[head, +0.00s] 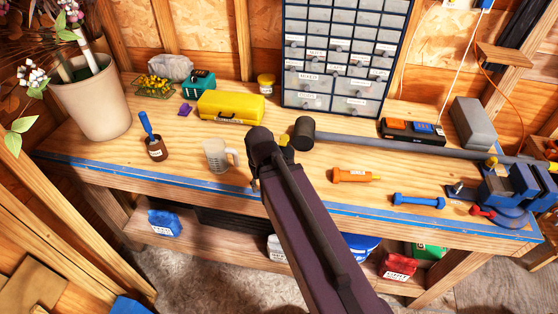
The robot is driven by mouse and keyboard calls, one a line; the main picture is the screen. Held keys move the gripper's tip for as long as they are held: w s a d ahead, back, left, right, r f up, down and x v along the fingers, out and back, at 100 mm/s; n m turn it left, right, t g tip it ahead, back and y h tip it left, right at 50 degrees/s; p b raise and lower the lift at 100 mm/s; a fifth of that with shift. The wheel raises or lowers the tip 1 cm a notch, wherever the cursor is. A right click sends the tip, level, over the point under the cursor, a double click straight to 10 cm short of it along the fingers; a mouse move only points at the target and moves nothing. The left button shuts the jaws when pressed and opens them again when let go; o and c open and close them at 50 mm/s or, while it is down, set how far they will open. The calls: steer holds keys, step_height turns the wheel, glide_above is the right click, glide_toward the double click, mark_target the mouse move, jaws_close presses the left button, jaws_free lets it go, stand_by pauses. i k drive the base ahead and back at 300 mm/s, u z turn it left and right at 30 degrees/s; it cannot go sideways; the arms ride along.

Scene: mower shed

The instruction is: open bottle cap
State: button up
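No upright bottle with a clear cap shows on the bench top. An orange bottle-like item (352,175) with a narrow yellowish end pointing right lies near the bench's front edge; I cannot tell whether that end is a cap. A small jar with a yellow lid (266,83) stands at the back. On the lower shelf, a white labelled container (277,248) is partly hidden by my arm. No gripper fingers show.
A clear measuring cup (216,156), a brown jar with a blue-handled tool (156,148) and a yellow case (231,107) stand left. A drawer cabinet (340,60) stands behind. A blue dumbbell-shaped item (418,201) and blue vise (510,190) are right. Some bench top is bare.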

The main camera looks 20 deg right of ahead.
mark_target(284, 138)
steer(key=u, duration=0.25)
steer(key=k, duration=1.6)
steer(key=z, duration=0.3)
steer(key=i, duration=1)
